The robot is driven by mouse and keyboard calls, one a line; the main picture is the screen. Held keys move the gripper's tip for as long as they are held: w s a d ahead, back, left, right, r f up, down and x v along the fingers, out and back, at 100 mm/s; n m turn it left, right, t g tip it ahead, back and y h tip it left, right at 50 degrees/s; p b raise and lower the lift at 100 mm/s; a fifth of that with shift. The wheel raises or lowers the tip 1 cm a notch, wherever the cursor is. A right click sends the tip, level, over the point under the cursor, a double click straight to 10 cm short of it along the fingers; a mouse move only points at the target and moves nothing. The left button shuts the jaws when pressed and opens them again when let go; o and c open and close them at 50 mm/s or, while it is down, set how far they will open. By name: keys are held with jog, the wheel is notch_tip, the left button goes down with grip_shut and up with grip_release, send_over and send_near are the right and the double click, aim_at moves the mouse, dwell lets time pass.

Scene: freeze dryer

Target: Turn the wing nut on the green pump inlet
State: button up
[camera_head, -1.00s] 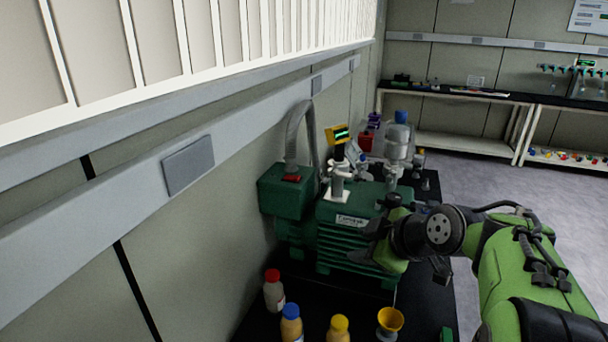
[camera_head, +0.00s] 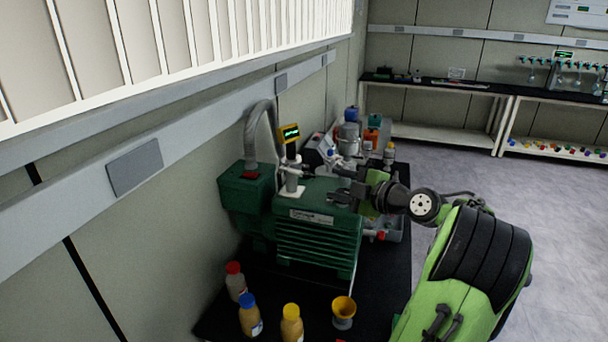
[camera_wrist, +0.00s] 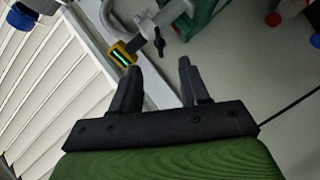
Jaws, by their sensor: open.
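The green pump (camera_head: 318,232) stands on the black bench with its white inlet fitting (camera_head: 292,182) rising from the top. A small dark winged piece, which looks like the wing nut (camera_wrist: 158,40), sits on the inlet pipework in the wrist view. My gripper (camera_head: 341,184) is to the right of the inlet in the head view, fingers pointing left toward it. In the wrist view my gripper (camera_wrist: 160,67) is open and empty. The wing nut shows beyond the fingertips, roughly in line with the gap, and appears apart from both fingers.
A yellow gauge (camera_head: 290,133) tops the inlet, and a grey hose (camera_head: 252,128) curves behind. Bottles (camera_head: 249,316) and a yellow-topped funnel (camera_head: 343,311) stand in front of the pump. Glassware (camera_head: 349,138) stands behind. The wall is close on the left; open floor lies right.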

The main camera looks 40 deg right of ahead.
aim_at(308, 174)
jog(key=w, duration=0.3)
jog(key=w+f+p, duration=0.1)
jog(key=w, duration=0.3)
jog(key=w+f, duration=0.1)
jog(key=w, duration=0.2)
jog(key=shift+w+d+p, duration=0.3)
jog(key=shift+p, duration=0.05)
grip_shut()
